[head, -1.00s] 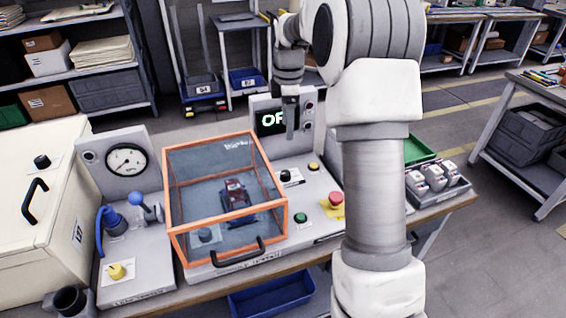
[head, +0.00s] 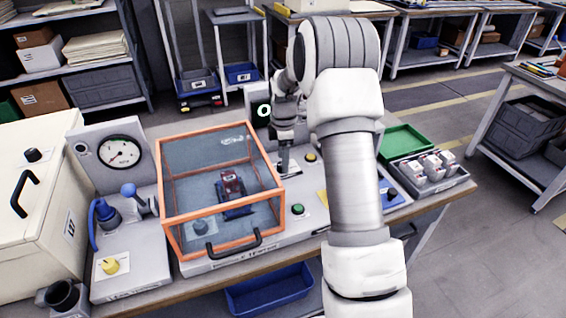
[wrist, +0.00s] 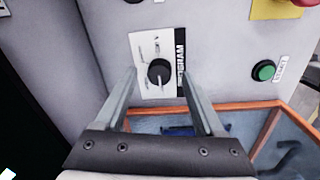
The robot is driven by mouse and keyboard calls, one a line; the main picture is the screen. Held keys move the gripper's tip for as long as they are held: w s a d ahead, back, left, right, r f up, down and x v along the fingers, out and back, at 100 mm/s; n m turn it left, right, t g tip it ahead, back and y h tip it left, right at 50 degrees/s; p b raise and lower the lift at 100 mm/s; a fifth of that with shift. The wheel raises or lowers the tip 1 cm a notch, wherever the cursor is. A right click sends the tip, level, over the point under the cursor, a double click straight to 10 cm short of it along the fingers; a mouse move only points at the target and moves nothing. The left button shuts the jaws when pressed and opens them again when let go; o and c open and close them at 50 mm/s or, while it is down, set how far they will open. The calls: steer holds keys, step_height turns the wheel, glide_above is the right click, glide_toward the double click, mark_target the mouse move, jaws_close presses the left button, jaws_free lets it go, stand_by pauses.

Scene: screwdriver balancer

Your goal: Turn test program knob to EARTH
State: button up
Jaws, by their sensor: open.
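A black round knob (wrist: 159,72) with a light pointer mark sits on a white label on the grey panel in the wrist view. The mark points toward the bottom of that picture. The label's lettering is too small and turned to read, so I cannot confirm which setting it points at. My gripper (wrist: 158,80) is open, with one finger on either side of the knob in the picture. I cannot tell whether the fingers touch it or stay short of it. In the head view my gripper (head: 284,162) is over the panel and hides the knob.
An orange-framed clear cover (head: 165,205) stands left of my gripper. A red button (wrist: 303,2) shows at the wrist view's edge. A display (head: 262,112) stands behind.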

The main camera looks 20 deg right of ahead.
steer(key=shift+f, duration=0.7)
jaws_close()
